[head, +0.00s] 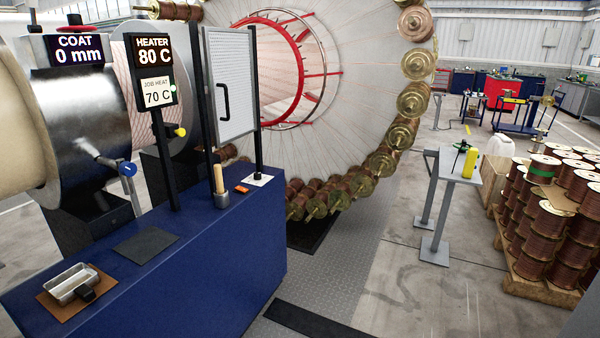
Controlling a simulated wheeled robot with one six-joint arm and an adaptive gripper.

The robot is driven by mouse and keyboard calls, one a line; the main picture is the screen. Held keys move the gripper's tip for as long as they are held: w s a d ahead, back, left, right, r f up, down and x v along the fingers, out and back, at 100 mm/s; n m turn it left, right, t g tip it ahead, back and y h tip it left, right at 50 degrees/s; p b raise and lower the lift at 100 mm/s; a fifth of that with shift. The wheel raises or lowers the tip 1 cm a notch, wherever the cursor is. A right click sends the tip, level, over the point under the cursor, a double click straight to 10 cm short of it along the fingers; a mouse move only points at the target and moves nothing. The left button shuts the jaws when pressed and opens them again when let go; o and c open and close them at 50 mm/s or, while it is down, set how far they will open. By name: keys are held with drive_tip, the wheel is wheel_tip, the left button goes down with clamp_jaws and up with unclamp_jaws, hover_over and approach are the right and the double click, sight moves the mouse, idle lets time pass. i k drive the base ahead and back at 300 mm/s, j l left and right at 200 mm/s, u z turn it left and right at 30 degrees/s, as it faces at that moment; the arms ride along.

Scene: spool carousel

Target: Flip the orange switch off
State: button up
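A small orange switch (242,188) lies on top of the blue cabinet (215,263), near its back edge, between a wooden-handled tool in a grey cup and the foot of a black post. It is too small here to tell whether it is on or off. My gripper is not in view.
A heater display (153,52) reads 80 C, with a JOB HEAT 70 C card (157,92) below. A framed mesh guard (231,85) stands behind the switch. A metal tray (73,284) sits at front left. Floor right of the cabinet is partly clear before stacked spools (553,240).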

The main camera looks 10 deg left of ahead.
sight(239, 188)
drive_tip(key=i+u, duration=0.1)
drive_tip(key=i, duration=0.45)
drive_tip(key=i+l+u, duration=0.1)
drive_tip(key=i, duration=0.4)
drive_tip(key=i+l+u, duration=0.1)
drive_tip(key=i, duration=0.4)
drive_tip(key=i+l+u, duration=0.15)
drive_tip(key=i+u, duration=0.25)
drive_tip(key=i+l+u, duration=0.65)
drive_tip(key=u, duration=0.15)
